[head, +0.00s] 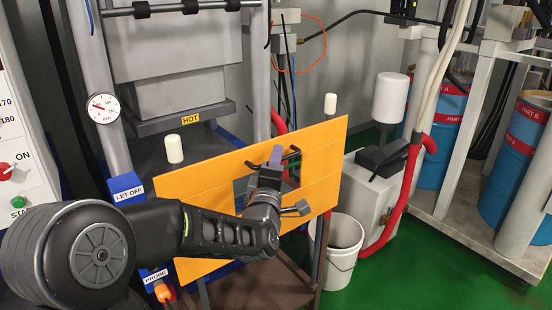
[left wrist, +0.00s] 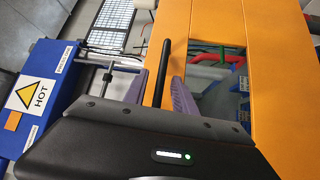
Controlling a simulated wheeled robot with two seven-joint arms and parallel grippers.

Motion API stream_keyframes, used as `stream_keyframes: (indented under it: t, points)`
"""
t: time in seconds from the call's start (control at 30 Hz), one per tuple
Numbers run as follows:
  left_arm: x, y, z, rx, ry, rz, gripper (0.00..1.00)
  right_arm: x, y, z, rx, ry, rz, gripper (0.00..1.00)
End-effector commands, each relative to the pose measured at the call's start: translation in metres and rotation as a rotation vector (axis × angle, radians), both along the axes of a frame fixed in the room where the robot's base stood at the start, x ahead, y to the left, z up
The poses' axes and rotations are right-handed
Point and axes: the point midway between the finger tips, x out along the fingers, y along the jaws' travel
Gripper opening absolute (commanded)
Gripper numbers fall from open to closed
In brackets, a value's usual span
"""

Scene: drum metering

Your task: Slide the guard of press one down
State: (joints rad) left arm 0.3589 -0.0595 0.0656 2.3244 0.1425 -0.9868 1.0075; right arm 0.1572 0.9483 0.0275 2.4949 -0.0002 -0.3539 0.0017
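The guard of the press is an orange panel (head: 322,160) with a window in it, standing across the press front between two white-capped posts. It also fills the right side of the left wrist view (left wrist: 218,18). A black bar handle (left wrist: 161,72) sticks out from the panel. My left gripper (head: 277,160) is at the handle, in front of the panel. In the left wrist view its two purple fingers (left wrist: 158,88) are apart, with the bar between them and gaps showing on both sides. The lower end of the bar is hidden by the gripper body. My right gripper is not in view.
The grey press block (head: 170,95) with a HOT label is behind the guard. A pressure gauge (head: 103,108) and control panel (head: 18,150) are at left. A white bucket (head: 343,250) stands right of the guard, near red hoses (head: 400,205) and blue drums (head: 440,140).

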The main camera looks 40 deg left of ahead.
Motion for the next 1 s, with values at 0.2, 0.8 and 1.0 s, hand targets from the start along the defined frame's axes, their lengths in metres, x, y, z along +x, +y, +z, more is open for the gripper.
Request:
stream_keyframes:
  t: [0.2, 0.8, 1.0]
  points:
    - [0.0, 0.0, -0.0002, 0.0, 0.0, 0.0, 0.32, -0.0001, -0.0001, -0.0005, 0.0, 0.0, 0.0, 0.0]
    - [-0.0003, -0.0001, -0.0001, 0.0, 0.0, 0.0, 0.0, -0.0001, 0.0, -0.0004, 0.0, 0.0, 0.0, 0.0]
    - [-0.0003, -0.0001, -0.0001, 0.0, 0.0, 0.0, 0.0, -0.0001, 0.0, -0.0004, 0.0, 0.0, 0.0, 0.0]
